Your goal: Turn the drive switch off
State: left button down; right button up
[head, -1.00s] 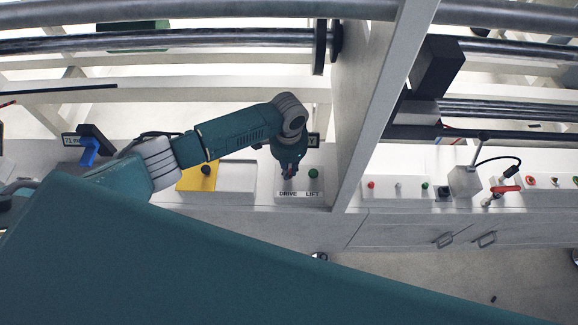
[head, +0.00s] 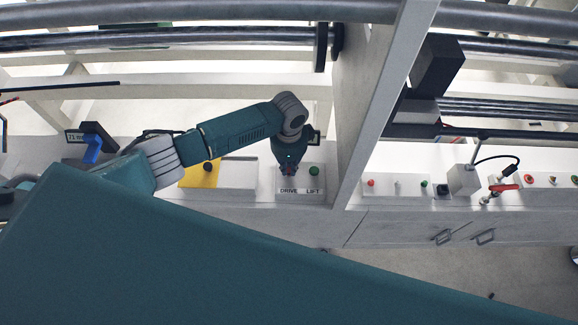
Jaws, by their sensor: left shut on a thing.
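The control box (head: 302,185) on the white bench carries the labels DRIVE (head: 288,190) and LIFT (head: 313,191). A green button (head: 314,170) sits above LIFT. My left gripper (head: 289,171) reaches down to the box just above the DRIVE label. It is shut on the drive switch, which its fingers and wrist almost wholly hide, so I cannot tell which way the switch is turned. My right gripper is not in view.
A yellow panel with a black knob (head: 208,167) is left of the box. A white upright (head: 372,105) stands close on its right. A red-handled valve (head: 503,188) and small buttons are farther right. Rails (head: 180,38) run above.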

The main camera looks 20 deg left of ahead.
aim_at(289, 169)
pick_arm(q)
jog(key=shift+w+r, duration=0.1)
jog(key=c, duration=1.8)
grip_release()
jog(key=shift+o, duration=0.2)
notch_tip(289, 169, up, 12)
